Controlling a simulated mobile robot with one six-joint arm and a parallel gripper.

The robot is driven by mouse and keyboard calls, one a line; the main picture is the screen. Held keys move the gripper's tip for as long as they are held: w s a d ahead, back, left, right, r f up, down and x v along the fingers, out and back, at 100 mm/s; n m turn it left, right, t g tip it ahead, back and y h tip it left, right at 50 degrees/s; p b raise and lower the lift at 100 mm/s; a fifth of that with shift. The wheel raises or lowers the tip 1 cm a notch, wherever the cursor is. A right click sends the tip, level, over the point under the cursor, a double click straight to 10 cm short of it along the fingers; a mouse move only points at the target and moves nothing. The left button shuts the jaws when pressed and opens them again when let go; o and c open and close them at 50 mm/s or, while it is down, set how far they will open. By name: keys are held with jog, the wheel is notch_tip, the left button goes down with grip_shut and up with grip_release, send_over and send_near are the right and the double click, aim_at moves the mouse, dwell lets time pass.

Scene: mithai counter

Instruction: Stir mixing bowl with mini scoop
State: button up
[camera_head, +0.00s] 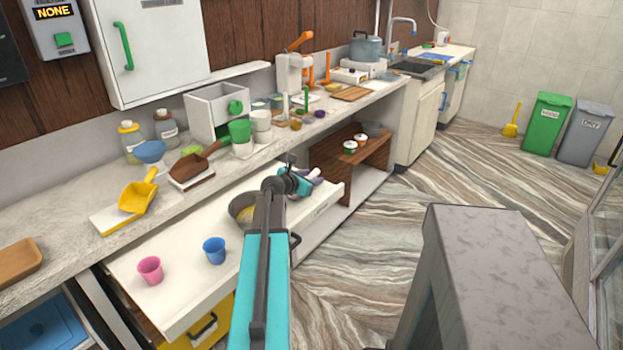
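A grey metal bowl (236,205) with something yellow inside stands on the white pull-out shelf (190,275) under the counter. My arm partly hides it. My gripper (301,186) is at the end of the teal arm, just right of the bowl and over the shelf. Its fingers are too small and hidden to read. A yellow scoop (136,197) rests on a white board on the counter. A brown scoop (193,167) lies on another board behind it. I cannot tell which scoop is the mini scoop.
A pink cup (150,270) and a blue cup (214,250) stand on the shelf's front left. Pale objects (317,178) lie beside my gripper. A wooden rack (350,160) is beyond the shelf. The striped floor (400,200) to the right is clear.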

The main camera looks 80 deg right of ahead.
jog(key=shift+f+b, duration=0.1)
jog(key=shift+b, duration=0.2)
jog(key=v, duration=0.9)
jog(key=b+v, duration=0.1)
jog(key=v, duration=0.4)
jog(key=shift+w+d+r, duration=0.1)
jog(key=shift+d+r, duration=0.05)
jog(key=shift+r, duration=0.1)
